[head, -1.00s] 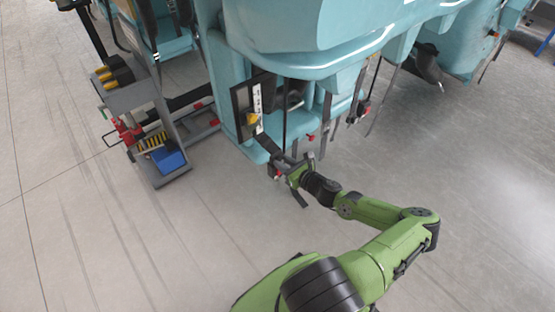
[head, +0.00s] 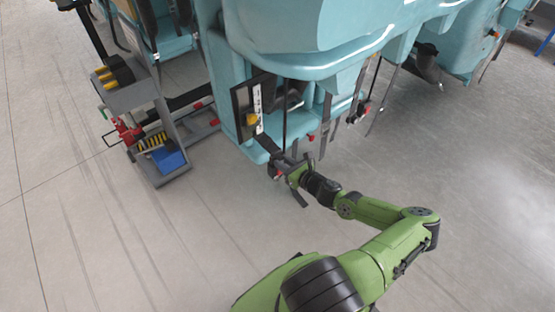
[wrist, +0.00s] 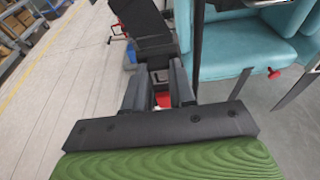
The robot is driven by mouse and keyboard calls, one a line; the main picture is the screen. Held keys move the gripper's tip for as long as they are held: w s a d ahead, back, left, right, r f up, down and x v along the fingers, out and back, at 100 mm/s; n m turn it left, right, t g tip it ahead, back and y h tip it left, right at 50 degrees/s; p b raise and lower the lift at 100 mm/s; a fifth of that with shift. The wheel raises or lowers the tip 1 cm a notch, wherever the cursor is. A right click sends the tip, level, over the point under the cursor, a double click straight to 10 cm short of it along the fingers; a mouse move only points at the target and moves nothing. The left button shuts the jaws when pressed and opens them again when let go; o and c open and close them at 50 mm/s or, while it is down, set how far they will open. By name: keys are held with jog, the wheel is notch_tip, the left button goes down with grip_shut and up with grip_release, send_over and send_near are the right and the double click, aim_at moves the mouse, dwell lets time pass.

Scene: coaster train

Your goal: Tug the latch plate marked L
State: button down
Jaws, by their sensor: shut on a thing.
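My gripper (head: 286,168) is at the lower edge of the teal coaster car (head: 290,62), just below the dark frame with the white strip. In the wrist view, its fingers (wrist: 158,88) are shut on a small piece, mostly hidden between them, that I take for the latch plate. A red and white bit (wrist: 163,99) shows between the fingers. A broad dark strap (wrist: 143,28) runs ahead from the fingertips; in the head view the dark strap (head: 268,145) leads up to the car. No letter L is readable.
A grey cart (head: 150,112) with a blue bin (head: 168,159) stands to the left. A yellow knob (head: 251,119) is on the car above my gripper. Several straps and red-tipped buckles hang to the right. The floor in front is clear.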

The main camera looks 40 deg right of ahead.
jog(key=shift+r, duration=0.2)
jog(key=c, duration=0.9)
grip_release()
jog(key=shift+o, duration=0.2)
jog(key=shift+s, duration=0.1)
jog(key=p+v, duration=0.3)
jog(key=v, duration=1.2)
jog(key=shift+s+p, duration=0.35)
jog(key=shift+a+r, duration=0.15)
jog(key=shift+a, duration=0.05)
